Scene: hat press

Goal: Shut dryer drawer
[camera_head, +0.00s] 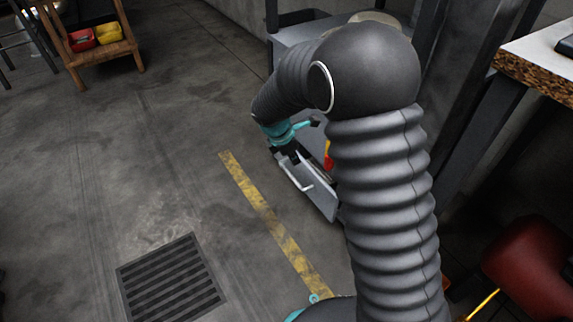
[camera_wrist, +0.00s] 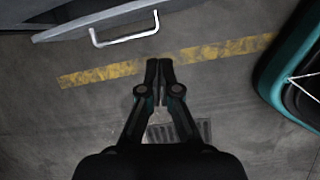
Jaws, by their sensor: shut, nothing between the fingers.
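The dryer drawer shows a grey front (camera_head: 318,197) with a white bar handle (camera_head: 299,183), low on the grey machine and partly hidden by my arm. In the wrist view the drawer front (camera_wrist: 70,33) lies along the top left edge, with its handle (camera_wrist: 125,36) facing my fingers. A darker strip shows behind the front; how far the drawer stands out is hard to tell. My gripper (camera_head: 284,154) is close to the drawer front in the head view. In the wrist view the gripper (camera_wrist: 159,64) is shut and empty, its tips apart from the handle.
A yellow floor line (camera_head: 265,212) runs past the drawer, with a floor grate (camera_head: 172,280) beyond it. A wooden stand with red and yellow bins (camera_head: 95,38) is at upper left. A worktable (camera_head: 540,65) and a red object (camera_head: 535,265) are at right. Open floor lies left.

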